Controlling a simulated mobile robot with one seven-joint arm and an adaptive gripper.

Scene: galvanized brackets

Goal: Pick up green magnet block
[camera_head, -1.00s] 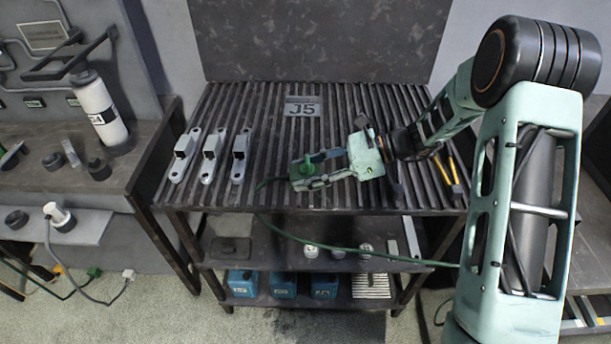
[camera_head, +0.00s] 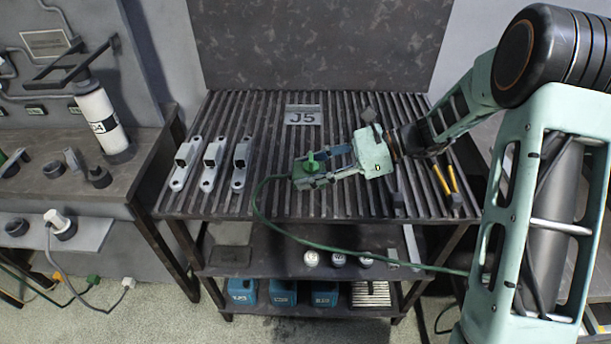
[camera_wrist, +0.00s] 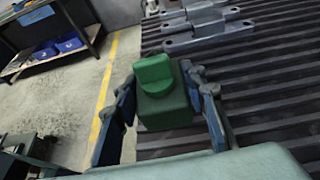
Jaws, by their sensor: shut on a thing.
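The green magnet block (camera_head: 307,168) has a boxy base with a rounded knob on top, and a green cable runs from it. My gripper (camera_head: 311,171) is shut on it above the slatted table top, coming from the right. In the wrist view the green magnet block (camera_wrist: 158,92) sits between the two blue fingers of my gripper (camera_wrist: 162,98). From these views I cannot tell whether its underside touches the slats.
Several grey brackets (camera_head: 212,163) stand in a row on the slatted table (camera_head: 270,200) to the left; they also show in the wrist view (camera_wrist: 205,30). A J5 plate (camera_head: 303,115) lies at the back. Yellow-handled tools (camera_head: 447,182) lie at right. The green cable (camera_head: 300,238) hangs over the front edge.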

